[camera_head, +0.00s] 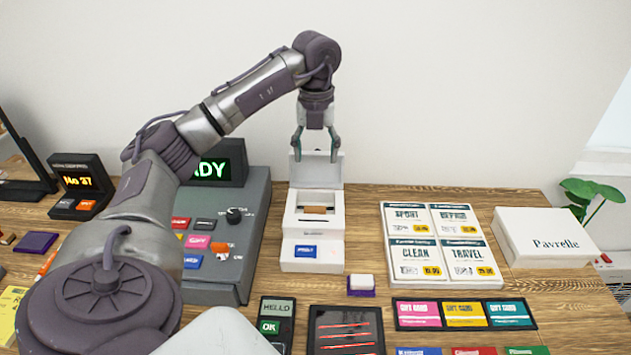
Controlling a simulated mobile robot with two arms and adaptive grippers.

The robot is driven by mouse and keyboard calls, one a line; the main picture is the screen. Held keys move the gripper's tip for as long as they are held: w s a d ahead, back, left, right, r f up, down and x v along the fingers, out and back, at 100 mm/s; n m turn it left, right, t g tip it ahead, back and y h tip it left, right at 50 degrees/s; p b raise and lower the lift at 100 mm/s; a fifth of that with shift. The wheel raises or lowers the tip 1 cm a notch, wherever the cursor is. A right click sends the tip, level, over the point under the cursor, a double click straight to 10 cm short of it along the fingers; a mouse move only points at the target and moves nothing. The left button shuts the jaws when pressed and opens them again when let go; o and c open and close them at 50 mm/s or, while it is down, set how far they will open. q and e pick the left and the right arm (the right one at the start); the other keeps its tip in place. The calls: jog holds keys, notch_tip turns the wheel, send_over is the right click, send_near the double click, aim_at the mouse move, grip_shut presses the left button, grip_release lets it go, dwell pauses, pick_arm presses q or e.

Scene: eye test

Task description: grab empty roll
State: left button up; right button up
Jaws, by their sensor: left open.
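A small white printer (312,232) stands in the middle of the table with its lid (316,171) raised. A small brown roll (315,210) lies in its open bay; it looks like the empty roll, a bare core with no white paper visible on it. My left gripper (316,157) points down above the printer, in front of the raised lid in the picture. Its two fingers are apart with nothing between them. The roll is below the fingertips and apart from them. My right gripper is not in view.
A grey cash register (256,225) stands left of the printer. A board of price cards (440,245) and a white box (545,237) are to the right. A small purple-based block (361,285), a dark tray (346,332) and gift cards (465,314) lie in front.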

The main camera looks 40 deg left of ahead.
pick_arm(q)
notch_tip(320, 180, down, 3)
jog(key=b, duration=0.2)
jog(key=p, duration=0.2)
send_over(315, 209)
notch_tip(315, 209, down, 8)
jog(key=shift+f, duration=0.2)
notch_tip(315, 209, down, 5)
jog(key=shift+r+p, duration=0.15)
jog(key=shift+p, duration=0.8)
jog(key=shift+f, duration=0.4)
jog(key=c, duration=0.4)
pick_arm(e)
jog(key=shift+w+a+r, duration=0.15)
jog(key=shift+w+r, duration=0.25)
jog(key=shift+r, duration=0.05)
